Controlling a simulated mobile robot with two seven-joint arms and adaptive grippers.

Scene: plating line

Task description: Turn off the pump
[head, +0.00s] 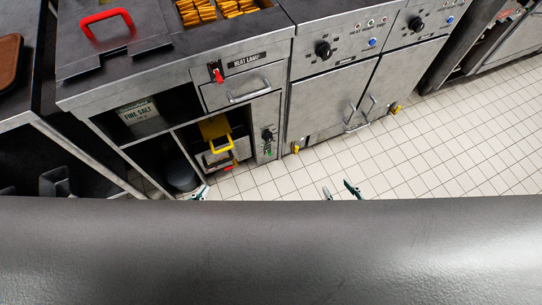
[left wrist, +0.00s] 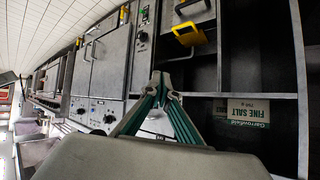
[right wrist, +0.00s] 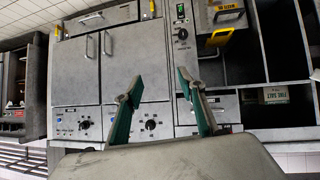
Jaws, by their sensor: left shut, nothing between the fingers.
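A narrow control panel (head: 265,127) with a black knob (head: 267,136) and a small green light sits on the fryer cabinet, right of the open compartment. My right gripper (right wrist: 158,80) is open and empty, over the floor right of the panel (head: 341,190).
A heat-lamp switch (head: 217,74) and bar handle (head: 249,92) are above. A fine salt box (head: 138,112) stands on the shelf. Oven doors (head: 325,105) are at right. The tiled floor is clear.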

